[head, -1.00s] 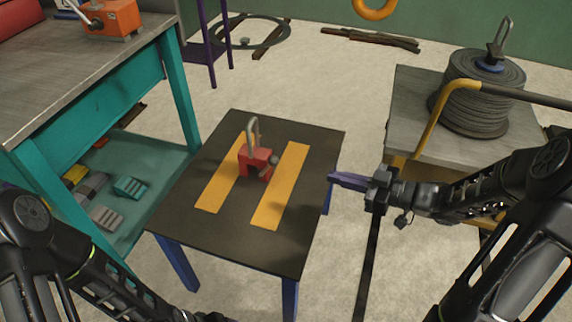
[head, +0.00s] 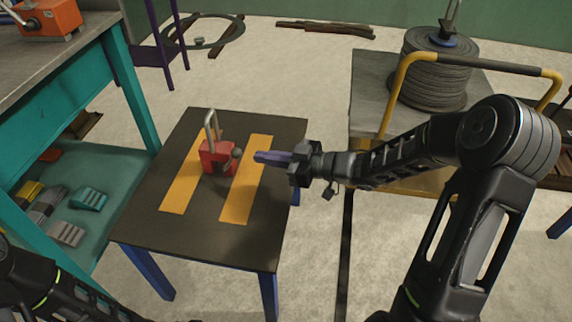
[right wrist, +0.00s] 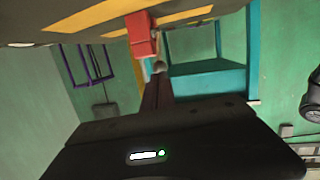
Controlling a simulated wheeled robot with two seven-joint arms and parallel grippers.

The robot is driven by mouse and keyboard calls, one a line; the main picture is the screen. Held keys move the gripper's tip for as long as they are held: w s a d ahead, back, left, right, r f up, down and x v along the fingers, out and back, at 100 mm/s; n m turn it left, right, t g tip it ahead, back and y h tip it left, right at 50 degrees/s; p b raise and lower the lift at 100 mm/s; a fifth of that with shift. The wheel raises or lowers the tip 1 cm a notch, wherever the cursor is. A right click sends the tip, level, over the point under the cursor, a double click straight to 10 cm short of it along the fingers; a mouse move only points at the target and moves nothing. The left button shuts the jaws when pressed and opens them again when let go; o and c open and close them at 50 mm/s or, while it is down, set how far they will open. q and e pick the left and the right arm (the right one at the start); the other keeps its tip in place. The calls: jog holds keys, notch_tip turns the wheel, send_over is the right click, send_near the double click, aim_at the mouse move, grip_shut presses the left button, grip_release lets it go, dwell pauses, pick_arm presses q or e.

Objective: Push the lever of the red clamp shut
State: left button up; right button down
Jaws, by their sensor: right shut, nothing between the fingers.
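The red clamp (head: 214,156) stands on a small dark-topped table (head: 190,236) between two yellow strips. Its grey U-shaped bar (head: 211,122) stands up above the body, and a round grey knob (head: 237,153) sits at its right side. My right gripper (head: 258,157) is shut and empty, its purple fingers pointing left at the knob with a small gap in the head view. In the right wrist view the red clamp (right wrist: 142,36) shows beyond the fingers (right wrist: 157,88), with the knob (right wrist: 158,67) by their tips. My left arm is at the lower left; its gripper is not clearly visible.
A teal workbench (head: 128,85) with an orange device (head: 48,18) on top stands at left. A cart with a yellow handle (head: 400,90) carries a cable reel (head: 436,75) at right. Bare floor lies between the table and cart.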

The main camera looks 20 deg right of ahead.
aim_at(241, 152)
pick_arm(q)
jog(key=shift+w+f+b, duration=0.15)
jog(key=shift+f+b, duration=0.4)
jog(key=shift+f, duration=0.35)
pick_arm(e)
jog(key=x, duration=0.3)
jog(key=shift+w+a, duration=0.25)
jog(key=shift+a, duration=0.05)
pick_arm(q)
jog(key=shift+r, duration=0.1)
